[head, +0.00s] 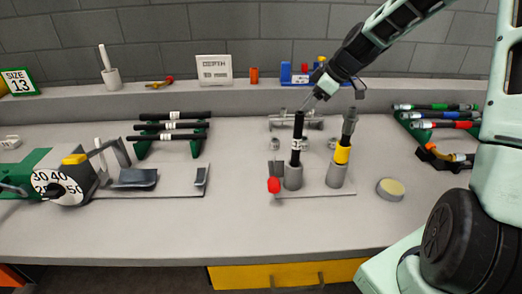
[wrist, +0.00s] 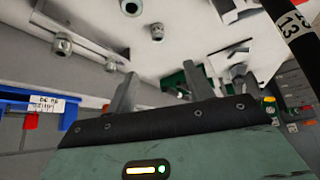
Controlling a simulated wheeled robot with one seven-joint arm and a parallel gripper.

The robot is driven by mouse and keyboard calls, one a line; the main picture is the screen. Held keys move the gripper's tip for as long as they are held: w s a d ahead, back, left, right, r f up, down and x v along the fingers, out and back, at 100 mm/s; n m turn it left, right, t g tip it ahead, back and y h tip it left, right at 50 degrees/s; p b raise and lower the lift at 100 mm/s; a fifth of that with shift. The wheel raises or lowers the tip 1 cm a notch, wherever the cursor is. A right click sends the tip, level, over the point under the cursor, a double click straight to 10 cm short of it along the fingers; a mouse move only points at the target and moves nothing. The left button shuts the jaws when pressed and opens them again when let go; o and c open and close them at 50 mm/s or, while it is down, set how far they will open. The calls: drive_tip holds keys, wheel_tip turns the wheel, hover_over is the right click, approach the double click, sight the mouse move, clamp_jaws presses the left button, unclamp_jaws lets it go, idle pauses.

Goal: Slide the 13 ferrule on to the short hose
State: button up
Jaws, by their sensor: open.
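A short black hose (head: 298,128) with a white label stands upright in a grey cylindrical holder (head: 293,177) on the bench. In the wrist view the hose (wrist: 289,30) crosses the upper right corner, with "13" on its label. My gripper (head: 306,105) is at the top of the hose in the head view; the wrist view shows its fingers (wrist: 160,88) apart with nothing between them. Several small grey metal ferrules (wrist: 62,43) show beyond the fingers; one grey fitting (head: 275,143) is left of the hose. I cannot read their sizes or tell which is the 13.
A second holder (head: 337,177) with a yellow-banded piece (head: 342,153) stands right of the hose. A red cap (head: 274,185) and a round yellow-topped tin (head: 391,188) are nearby. A dial tool (head: 65,185) and hose rack (head: 172,127) are at left. The front bench is clear.

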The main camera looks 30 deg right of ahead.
approach(275, 139)
drive_tip(key=a+f, duration=0.1)
drive_tip(key=a+f+p, duration=0.1)
drive_tip(key=f, duration=0.1)
drive_tip(key=shift+w+a, duration=0.2)
drive_tip(key=shift+w, duration=0.15)
drive_tip(key=shift+p+x, duration=0.45)
drive_tip(key=shift+x, duration=2.35)
drive_tip(key=shift+d, duration=0.1)
drive_tip(key=c, duration=1.1)
